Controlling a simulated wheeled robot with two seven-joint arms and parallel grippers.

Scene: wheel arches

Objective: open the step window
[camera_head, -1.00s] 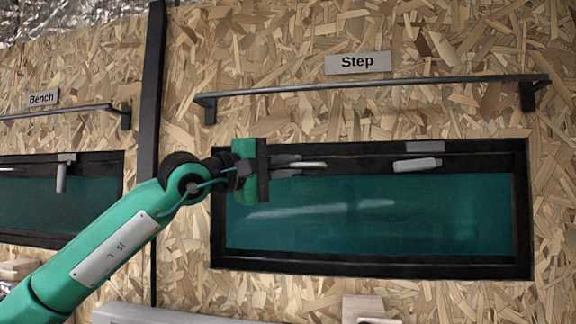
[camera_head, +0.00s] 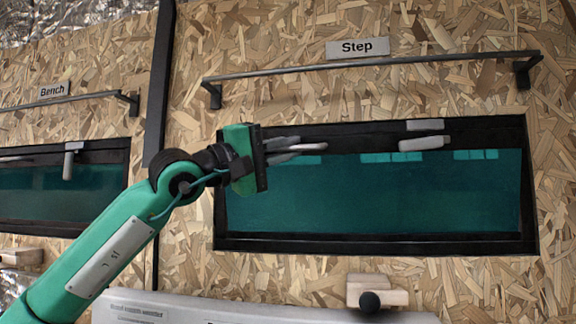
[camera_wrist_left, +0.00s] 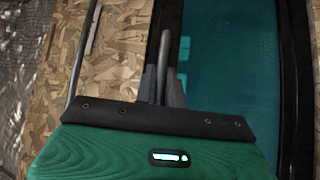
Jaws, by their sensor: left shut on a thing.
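The step window (camera_head: 370,205) is a wide teal pane in a black frame, set in the chipboard wall under the "Step" sign (camera_head: 356,47). A pale grey handle (camera_head: 424,144) lies level near the top middle of the pane. My left gripper (camera_head: 290,147) is at the window's upper left, shut on a second pale handle (camera_head: 316,147) whose end sticks out to the right. In the left wrist view the fingers (camera_wrist_left: 161,88) close around this grey bar (camera_wrist_left: 164,48), beside the teal pane. The fingers hide part of it. My right gripper is not in view.
A black rail (camera_head: 380,64) runs across the wall above the window. A dark post (camera_head: 158,85) divides it from the bench window (camera_head: 35,190) at left, which has its own rail and handle. A wooden block with a black knob (camera_head: 370,301) shows below.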

